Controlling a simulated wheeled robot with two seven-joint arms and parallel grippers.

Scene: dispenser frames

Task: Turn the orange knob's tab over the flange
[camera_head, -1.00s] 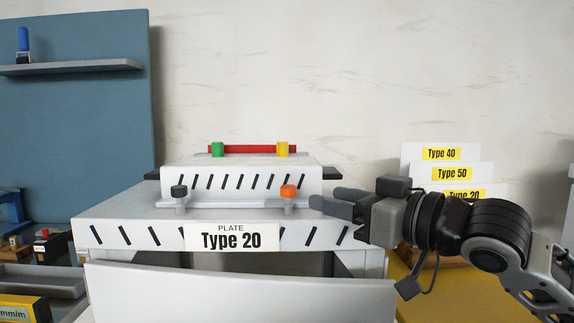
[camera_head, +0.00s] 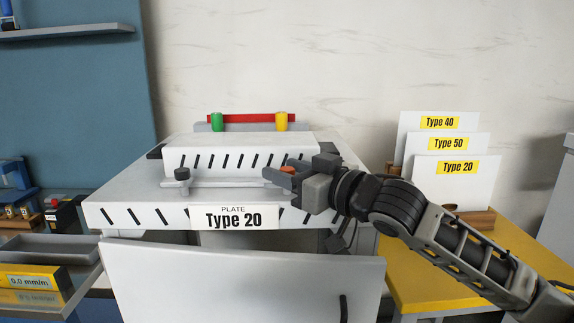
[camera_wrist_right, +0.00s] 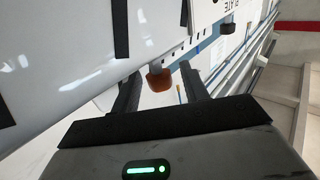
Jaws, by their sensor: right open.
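The orange knob (camera_head: 287,169) sits at the right end of a light grey strip (camera_head: 228,184), likely the flange, on the front of the white machine. My right gripper (camera_head: 275,172) is open at the knob, and its fingers partly hide it in the head view. In the right wrist view the orange knob (camera_wrist_right: 158,80) shows between the two open fingers (camera_wrist_right: 157,72), with a visible space on each side. Which way the knob's tab points cannot be made out. My left gripper is in neither view.
A dark knob (camera_head: 182,174) stands at the strip's left end. Behind are a green knob (camera_head: 217,122), a yellow knob (camera_head: 281,121) and a red bar (camera_head: 250,118). A Type 20 plate label (camera_head: 233,217) hangs in front. Type cards (camera_head: 457,168) stand on the yellow table (camera_head: 425,265).

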